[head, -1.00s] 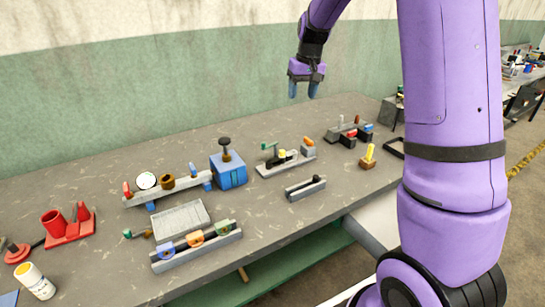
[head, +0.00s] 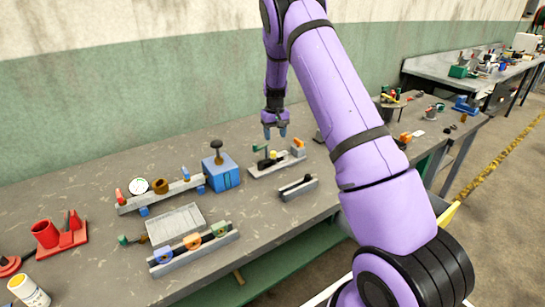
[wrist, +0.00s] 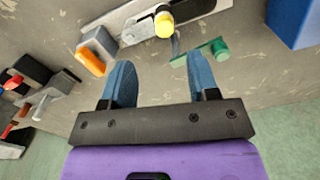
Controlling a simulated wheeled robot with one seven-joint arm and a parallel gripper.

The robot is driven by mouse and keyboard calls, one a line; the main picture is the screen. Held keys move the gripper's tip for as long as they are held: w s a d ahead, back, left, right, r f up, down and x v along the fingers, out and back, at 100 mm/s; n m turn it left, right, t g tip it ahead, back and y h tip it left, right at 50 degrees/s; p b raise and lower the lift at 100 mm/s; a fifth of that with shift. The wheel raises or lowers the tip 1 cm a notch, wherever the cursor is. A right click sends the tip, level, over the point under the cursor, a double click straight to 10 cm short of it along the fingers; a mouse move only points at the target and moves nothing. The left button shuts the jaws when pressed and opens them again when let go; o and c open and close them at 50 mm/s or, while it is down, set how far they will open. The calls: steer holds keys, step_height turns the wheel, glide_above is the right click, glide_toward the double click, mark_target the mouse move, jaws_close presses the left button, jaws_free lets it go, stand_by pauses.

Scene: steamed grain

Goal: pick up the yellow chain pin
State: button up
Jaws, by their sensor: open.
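A yellow-topped pin (head: 273,155) stands on a grey fixture (head: 262,171) near the middle of the bench. In the wrist view the yellow top (wrist: 164,24) lies beyond my fingertips, between and ahead of them. My gripper (head: 275,132) is above the fixture, fingers pointing down. In the wrist view its two blue fingers (wrist: 162,80) are apart with nothing between them. I cannot tell from these frames whether this yellow piece has a chain. A second yellow piece, on a small wooden block in the earlier head view, is now hidden behind my arm.
A blue box with a black knob (head: 222,172) stands to the left. A low grey holder (head: 299,188) lies in front. Bare bench lies behind the fixture.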

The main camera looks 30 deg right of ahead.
mark_target(273, 152)
steer(key=f, duration=0.7)
steer(key=shift+a+f, duration=0.3)
jaws_close()
